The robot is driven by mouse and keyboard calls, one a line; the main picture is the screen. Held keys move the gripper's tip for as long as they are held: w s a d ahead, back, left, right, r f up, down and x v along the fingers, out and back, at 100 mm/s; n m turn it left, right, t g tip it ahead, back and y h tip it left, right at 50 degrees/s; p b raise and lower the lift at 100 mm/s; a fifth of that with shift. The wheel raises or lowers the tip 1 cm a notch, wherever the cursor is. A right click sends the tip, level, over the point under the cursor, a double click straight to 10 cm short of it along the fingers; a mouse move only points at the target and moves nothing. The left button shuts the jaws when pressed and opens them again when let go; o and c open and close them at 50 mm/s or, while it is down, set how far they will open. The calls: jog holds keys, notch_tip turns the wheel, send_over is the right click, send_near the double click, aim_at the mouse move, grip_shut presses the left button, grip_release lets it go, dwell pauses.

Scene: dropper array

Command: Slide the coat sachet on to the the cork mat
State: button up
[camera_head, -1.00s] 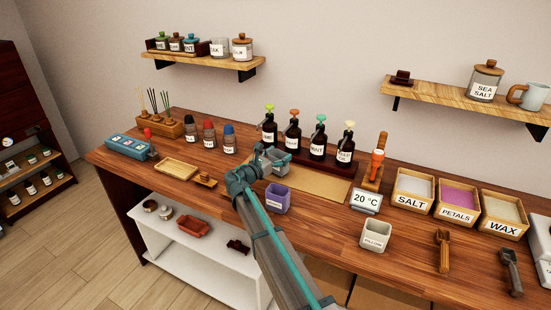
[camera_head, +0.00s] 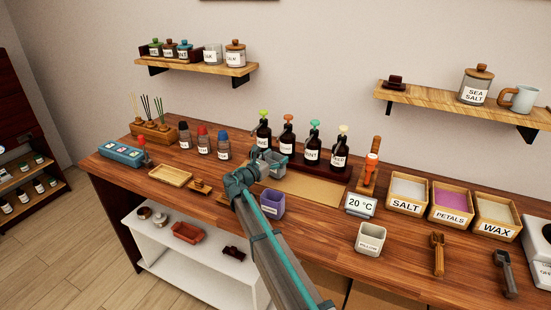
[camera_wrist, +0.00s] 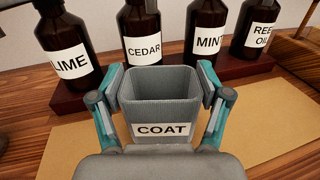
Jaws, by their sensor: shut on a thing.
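The coat sachet (camera_wrist: 160,98) is a grey, open-topped square cup with a white COAT label facing the wrist camera. It looks upright and empty. In the head view the sachet (camera_head: 279,168) shows partly behind my gripper (camera_head: 268,165). My gripper (camera_wrist: 160,97) is shut on the sachet, one teal-and-grey finger on each side. The cork mat (camera_wrist: 265,135) is a flat tan sheet spreading left and right beneath the held sachet; in the head view the mat (camera_head: 312,190) shows right of my gripper. I cannot tell whether the sachet's base touches it.
A dark rack with pump bottles (camera_head: 312,145) stands just behind the mat. A purple cup (camera_head: 271,205) is close to my arm in front. A pillow cup (camera_head: 370,239), a temperature display (camera_head: 361,205) and labelled bins (camera_head: 407,193) stand to the right. A wooden tray (camera_head: 171,174) lies left.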

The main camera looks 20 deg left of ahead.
jog(key=shift+f, duration=0.15)
jog(key=shift+f, duration=0.35)
jog(key=shift+f, duration=0.1)
jog(key=o, duration=1.1)
jog(key=shift+o, duration=0.2)
jog(key=shift+s, duration=0.1)
